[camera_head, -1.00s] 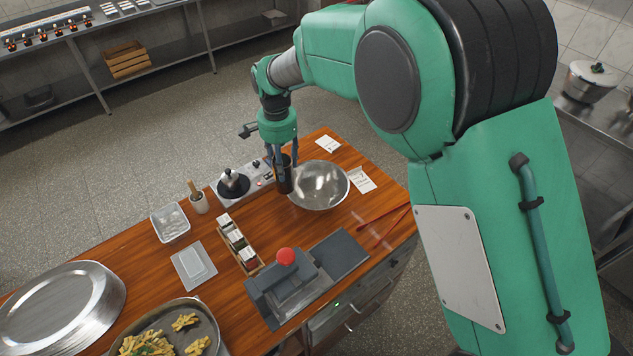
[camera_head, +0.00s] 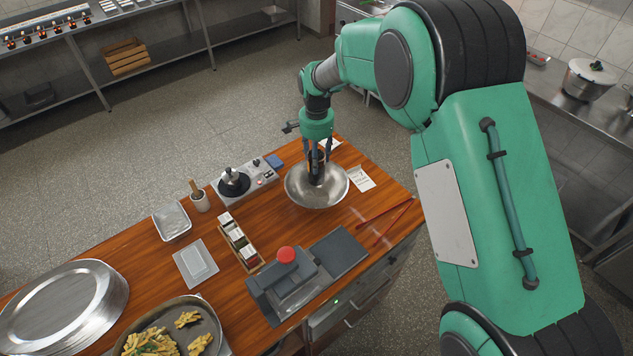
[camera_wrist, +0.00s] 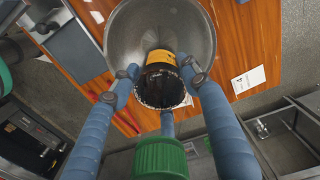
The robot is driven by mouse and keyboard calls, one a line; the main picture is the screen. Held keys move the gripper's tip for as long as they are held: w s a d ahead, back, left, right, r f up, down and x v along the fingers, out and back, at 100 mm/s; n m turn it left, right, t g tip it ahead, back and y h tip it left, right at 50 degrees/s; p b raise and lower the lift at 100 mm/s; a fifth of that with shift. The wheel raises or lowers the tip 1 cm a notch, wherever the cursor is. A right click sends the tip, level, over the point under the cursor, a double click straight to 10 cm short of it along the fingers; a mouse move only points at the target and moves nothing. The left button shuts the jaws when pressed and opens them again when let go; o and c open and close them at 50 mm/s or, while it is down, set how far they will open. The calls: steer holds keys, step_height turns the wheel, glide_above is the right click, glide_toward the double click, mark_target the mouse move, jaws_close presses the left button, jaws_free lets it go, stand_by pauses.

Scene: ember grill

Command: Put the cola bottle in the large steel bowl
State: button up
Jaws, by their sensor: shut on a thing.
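The large steel bowl (camera_head: 297,190) stands on the wooden counter, and it also fills the upper middle of the wrist view (camera_wrist: 203,38). My gripper (camera_head: 317,165) points down over the bowl and is shut on the dark cola bottle (camera_head: 317,174). In the wrist view the bottle (camera_wrist: 160,86) shows a dark end and a yellow-orange band between my fingers (camera_wrist: 163,85). The bottle is over or within the bowl opening; I cannot tell whether it touches the bowl floor.
White paper slips (camera_head: 361,179) and red chopsticks (camera_head: 392,223) lie right of the bowl. A burner unit (camera_head: 248,181) with a small pot stands left. A pan of food (camera_head: 170,328) sits at the front.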

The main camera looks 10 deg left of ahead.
mark_target(317, 178)
steer(key=shift+f, duration=3.05)
steer(key=shift+f, duration=1.9)
steer(key=shift+f, duration=0.1)
steer(key=o, duration=1.5)
step_height(317, 178, up, 12)
